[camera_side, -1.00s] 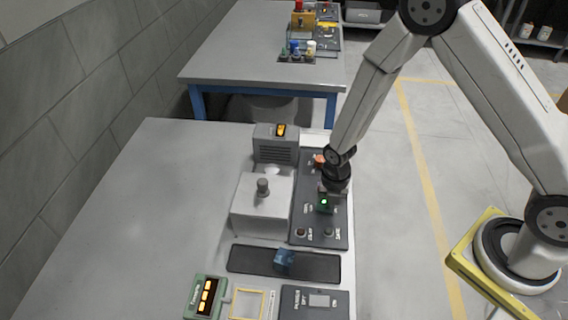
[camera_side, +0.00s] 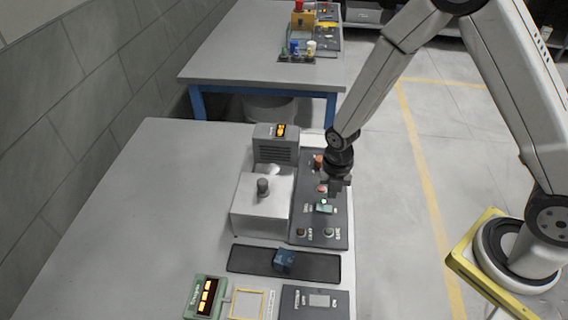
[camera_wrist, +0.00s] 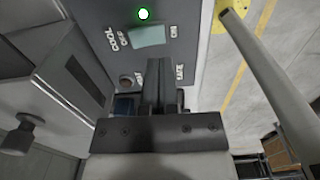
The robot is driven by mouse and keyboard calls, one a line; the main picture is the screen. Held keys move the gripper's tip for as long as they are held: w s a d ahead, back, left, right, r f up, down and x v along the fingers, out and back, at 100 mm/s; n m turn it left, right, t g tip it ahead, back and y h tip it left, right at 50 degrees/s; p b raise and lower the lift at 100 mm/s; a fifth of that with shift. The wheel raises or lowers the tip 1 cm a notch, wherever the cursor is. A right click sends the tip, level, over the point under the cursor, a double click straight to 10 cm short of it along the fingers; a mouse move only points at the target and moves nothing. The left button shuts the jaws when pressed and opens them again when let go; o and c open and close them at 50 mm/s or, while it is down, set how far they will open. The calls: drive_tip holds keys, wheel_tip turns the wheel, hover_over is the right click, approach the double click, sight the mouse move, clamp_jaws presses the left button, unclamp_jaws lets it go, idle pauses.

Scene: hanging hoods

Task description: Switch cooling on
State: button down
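The cooling switch (camera_wrist: 149,37) is a pale teal rocker on a dark panel, marked COOL, with OFF at its left and ON at its right in the wrist view. It also shows in the side view (camera_side: 325,210). I cannot tell for certain which end is pressed in.
The dark panel (camera_side: 310,242) also bears a red button (camera_side: 321,188), an orange knob (camera_side: 318,161) and two small round parts near its front. A grey box with a knob (camera_side: 262,205) stands left of it. A blue block (camera_side: 284,260) sits on a dark strip in front.

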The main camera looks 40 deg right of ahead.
drive_tip(key=shift+r, duration=1.25)
drive_tip(key=s+d+r+m+t, duration=0.1)
drive_tip(key=s+r+m, duration=0.3)
drive_tip(key=m, duration=0.9)
drive_tip(key=s+d+r+m+t, duration=0.1)
drive_tip(key=s+d+r+m, duration=0.2)
drive_tip(key=r+m, duration=0.5)
drive_tip(key=s+m, duration=0.1)
drive_tip(key=m, duration=0.5)
drive_tip(key=shift+d+t, duration=0.3)
drive_tip(key=shift+d, duration=0.05)
